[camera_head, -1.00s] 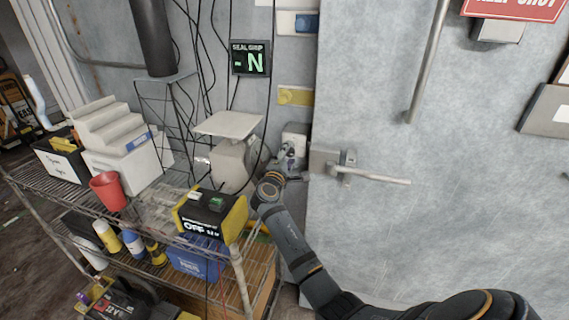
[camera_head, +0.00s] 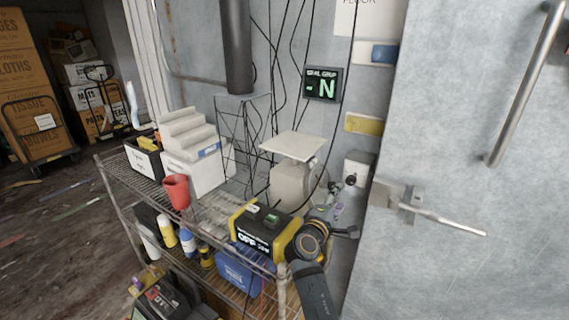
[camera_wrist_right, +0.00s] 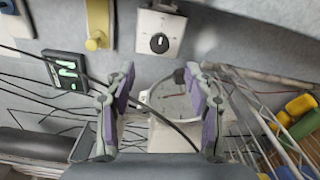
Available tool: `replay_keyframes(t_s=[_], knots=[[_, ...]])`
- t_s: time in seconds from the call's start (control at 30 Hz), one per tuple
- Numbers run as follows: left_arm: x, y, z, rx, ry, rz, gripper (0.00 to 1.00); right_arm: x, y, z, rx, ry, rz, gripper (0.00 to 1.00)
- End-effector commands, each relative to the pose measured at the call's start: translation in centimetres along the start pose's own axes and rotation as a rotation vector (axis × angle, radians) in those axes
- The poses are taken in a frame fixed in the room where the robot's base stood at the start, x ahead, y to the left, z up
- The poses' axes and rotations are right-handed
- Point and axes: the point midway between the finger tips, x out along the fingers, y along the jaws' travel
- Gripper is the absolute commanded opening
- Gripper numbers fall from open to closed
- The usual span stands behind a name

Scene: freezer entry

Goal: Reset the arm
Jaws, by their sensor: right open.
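My right arm comes up from the bottom of the head view. Its gripper (camera_head: 345,207) is by the right end of the wire shelf, close to the wall, with the door to its right. In the right wrist view the gripper (camera_wrist_right: 163,112) shows its two purple-padded fingers spread apart with nothing held between them. A scale (camera_head: 297,182) stands left of the gripper, and its round dial (camera_wrist_right: 176,98) shows behind the fingers in the wrist view. My left gripper is not in view.
A wall switch box (camera_head: 356,172) is just above the gripper. The metal door handle (camera_head: 445,219) is to the right. A black and yellow battery unit (camera_head: 264,228) and a red cup (camera_head: 176,191) sit on the shelf. Open floor (camera_head: 55,235) lies at left.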

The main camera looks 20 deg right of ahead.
Motion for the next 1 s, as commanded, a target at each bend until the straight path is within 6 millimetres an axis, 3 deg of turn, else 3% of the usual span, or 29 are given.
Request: replay_keyframes(t_s=[0.07, 0.13, 0.23, 0.3, 0.4, 0.5, 0.7, 0.9, 0.97, 1.0], knots=[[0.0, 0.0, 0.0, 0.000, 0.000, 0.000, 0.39, 0.0, -0.4, 0.2, 0.010, -0.001, -0.010, 0.54], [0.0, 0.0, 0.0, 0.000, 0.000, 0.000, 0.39, -0.3, -2.0, 1.2, 0.057, -0.005, -0.056, 0.54], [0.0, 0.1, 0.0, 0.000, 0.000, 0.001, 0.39, -1.6, -7.1, 4.2, 0.218, -0.020, -0.213, 0.54], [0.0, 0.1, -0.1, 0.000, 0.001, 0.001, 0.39, -3.8, -11.5, 6.6, 0.370, -0.036, -0.375, 0.54], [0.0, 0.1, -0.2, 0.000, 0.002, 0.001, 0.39, -7.6, -16.2, 8.8, 0.544, -0.058, -0.592, 0.54], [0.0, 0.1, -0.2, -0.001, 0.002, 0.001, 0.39, -11.4, -19.0, 10.0, 0.652, -0.078, -0.770, 0.54], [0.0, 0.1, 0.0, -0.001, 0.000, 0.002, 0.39, -18.2, -21.9, 11.5, 0.765, -0.115, -1.049, 0.54], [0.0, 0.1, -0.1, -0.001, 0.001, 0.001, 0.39, -24.5, -22.8, 12.8, 0.806, -0.152, -1.278, 0.54], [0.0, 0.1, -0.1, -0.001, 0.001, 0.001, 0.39, -26.3, -22.8, 13.2, 0.809, -0.163, -1.342, 0.54], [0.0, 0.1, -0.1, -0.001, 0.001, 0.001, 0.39, -26.3, -23.9, 12.9, 0.808, -0.172, -1.353, 0.54]])
